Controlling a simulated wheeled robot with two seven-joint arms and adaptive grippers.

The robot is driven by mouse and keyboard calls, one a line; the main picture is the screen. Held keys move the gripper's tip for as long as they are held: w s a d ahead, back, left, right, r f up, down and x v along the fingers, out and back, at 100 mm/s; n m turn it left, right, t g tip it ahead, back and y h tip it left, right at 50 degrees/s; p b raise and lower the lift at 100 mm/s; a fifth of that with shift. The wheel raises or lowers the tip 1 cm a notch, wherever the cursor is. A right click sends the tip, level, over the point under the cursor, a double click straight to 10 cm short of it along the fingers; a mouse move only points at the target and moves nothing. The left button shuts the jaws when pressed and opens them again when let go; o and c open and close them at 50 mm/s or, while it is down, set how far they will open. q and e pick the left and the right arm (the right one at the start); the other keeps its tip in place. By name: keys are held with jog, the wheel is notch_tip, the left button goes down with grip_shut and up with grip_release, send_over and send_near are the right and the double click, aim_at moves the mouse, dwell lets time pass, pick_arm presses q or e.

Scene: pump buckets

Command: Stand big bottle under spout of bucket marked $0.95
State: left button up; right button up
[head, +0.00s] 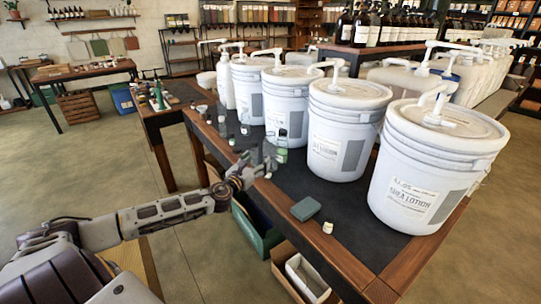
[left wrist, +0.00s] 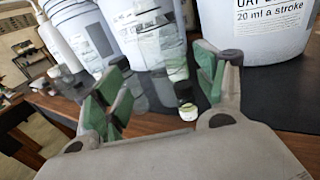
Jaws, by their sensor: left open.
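Several white pump buckets stand in a row on the dark-topped table. The nearest bucket (head: 437,160) is labelled shea lotion; another bucket (head: 345,120) stands beside it. The small price marks are not legible, so I cannot tell which bucket says $0.95. A large clear bottle (left wrist: 158,45) seems to stand upright before a bucket in the left wrist view, beyond my fingers. It is hard to pick out in the head view. My left gripper (head: 261,163) is open and empty at the table's front edge; its green-padded fingers show in the left wrist view (left wrist: 158,85). My right gripper is out of view.
A small dark-capped vial (left wrist: 187,103) stands just beyond my fingers. A green box (head: 306,209) and a small white jar (head: 328,227) lie right of my gripper. Small bottles stand to the left. An open carton (head: 306,278) sits below the front edge.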

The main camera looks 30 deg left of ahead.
aim_at(267, 151)
pick_arm(q)
jog(key=w, duration=0.3)
jog(key=shift+a, duration=0.15)
jog(key=shift+w+a, duration=0.1)
jog(key=shift+w, duration=1.75)
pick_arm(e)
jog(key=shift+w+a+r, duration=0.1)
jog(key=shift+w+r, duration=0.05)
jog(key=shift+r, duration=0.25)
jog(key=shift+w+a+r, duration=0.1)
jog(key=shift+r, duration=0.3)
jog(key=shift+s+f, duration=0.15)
pick_arm(q)
jog(key=shift+w, duration=0.15)
